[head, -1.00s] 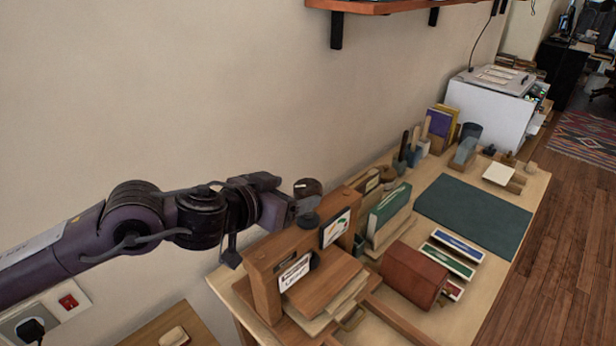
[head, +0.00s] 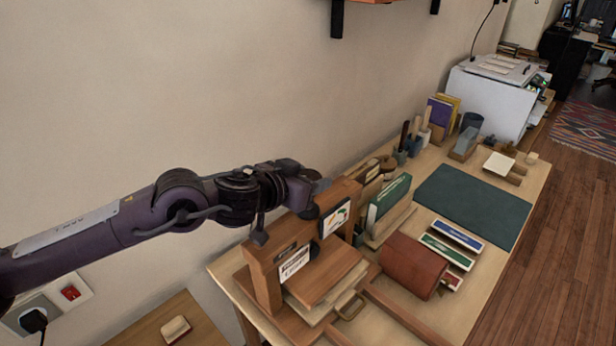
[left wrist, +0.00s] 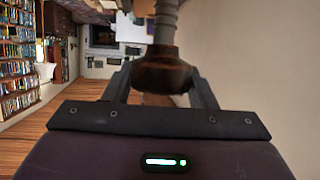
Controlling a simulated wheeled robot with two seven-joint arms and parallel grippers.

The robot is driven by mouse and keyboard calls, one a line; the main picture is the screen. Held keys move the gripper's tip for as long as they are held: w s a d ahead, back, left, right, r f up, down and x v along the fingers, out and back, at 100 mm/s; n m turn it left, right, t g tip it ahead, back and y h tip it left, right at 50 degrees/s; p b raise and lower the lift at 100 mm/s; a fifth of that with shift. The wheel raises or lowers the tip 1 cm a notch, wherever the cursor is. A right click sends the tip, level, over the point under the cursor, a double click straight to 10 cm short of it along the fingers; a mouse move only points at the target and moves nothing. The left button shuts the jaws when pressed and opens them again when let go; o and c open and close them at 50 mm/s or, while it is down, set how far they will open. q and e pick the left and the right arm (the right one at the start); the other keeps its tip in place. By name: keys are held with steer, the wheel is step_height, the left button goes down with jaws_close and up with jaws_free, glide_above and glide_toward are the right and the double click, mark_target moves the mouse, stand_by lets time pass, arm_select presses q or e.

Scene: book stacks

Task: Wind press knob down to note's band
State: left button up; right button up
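The wooden book press (head: 262,275) stands at the near left end of the desk. A framed card (head: 334,218) with coloured bands is on its right upper front, and a white note (head: 294,262) with dark lettering is on the left. A wooden board (head: 328,283) lies over pale sheets below. My left gripper (head: 312,186) is at the top of the press and mostly hides the knob in the head view. In the left wrist view, the dark brown knob (left wrist: 162,74) sits between the fingers, apparently touching both, with a grey screw (left wrist: 165,22) beyond it.
A dark green mat (head: 473,205) leaves clear room farther back. The wall is close behind my left arm.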

arm_select(q)
steer(key=shift+c, duration=1)
steer(key=shift+m+h, duration=0.3)
